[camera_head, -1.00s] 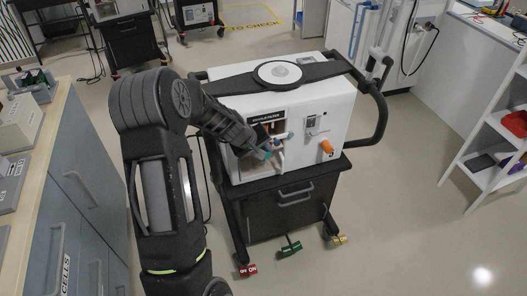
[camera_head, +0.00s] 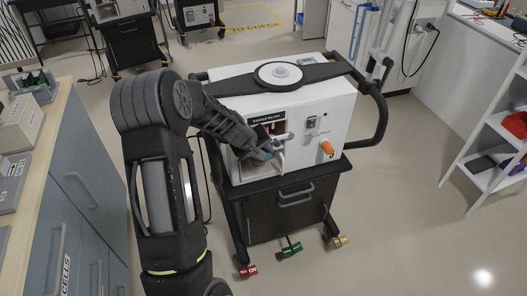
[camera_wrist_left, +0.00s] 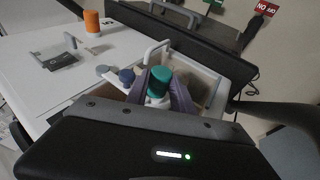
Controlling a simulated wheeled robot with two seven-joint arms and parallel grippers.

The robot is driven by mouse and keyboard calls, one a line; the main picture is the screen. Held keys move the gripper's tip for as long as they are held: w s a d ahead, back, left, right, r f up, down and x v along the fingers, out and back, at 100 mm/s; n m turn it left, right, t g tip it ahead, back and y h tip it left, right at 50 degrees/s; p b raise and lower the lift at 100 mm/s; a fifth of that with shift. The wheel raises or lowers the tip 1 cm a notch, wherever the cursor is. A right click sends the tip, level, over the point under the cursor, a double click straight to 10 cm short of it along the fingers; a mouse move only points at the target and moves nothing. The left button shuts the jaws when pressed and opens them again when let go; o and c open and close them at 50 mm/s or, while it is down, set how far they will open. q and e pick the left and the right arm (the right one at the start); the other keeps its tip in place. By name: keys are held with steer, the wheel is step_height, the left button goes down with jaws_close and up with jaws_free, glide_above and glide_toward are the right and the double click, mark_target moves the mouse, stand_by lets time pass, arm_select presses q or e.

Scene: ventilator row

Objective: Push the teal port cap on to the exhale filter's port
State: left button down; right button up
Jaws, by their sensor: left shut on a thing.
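The white ventilator (camera_head: 325,110) stands on a black cart, with a label that reads as exhale filter above an open bay (camera_head: 268,130) in its front. My left gripper (camera_head: 262,152) reaches into this bay from the left. In the left wrist view its two fingers (camera_wrist_left: 160,92) are shut around the teal port cap (camera_wrist_left: 160,77), with a white piece (camera_wrist_left: 155,101) directly at the cap's end. I cannot tell whether that white piece is the filter's port, nor how far the cap sits on it. The filter is mostly hidden. My right gripper is not in view.
An orange knob (camera_head: 327,147) sits on the ventilator's front, right of the bay. Black handles (camera_head: 378,110) curve around its right side. A counter with drawers (camera_head: 75,185) stands at the left, white shelves (camera_head: 485,150) at the right.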

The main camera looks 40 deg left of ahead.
arm_select(q)
steer(key=shift+w+a+r, duration=0.1)
steer(key=shift+a, duration=0.1)
steer(key=c, duration=1.5)
jaws_free()
steer(key=o, duration=0.5)
steer(key=shift+d, duration=0.1)
steer(key=v, duration=0.7)
steer(key=shift+s+r, duration=0.25)
steer(key=shift+s, duration=0.1)
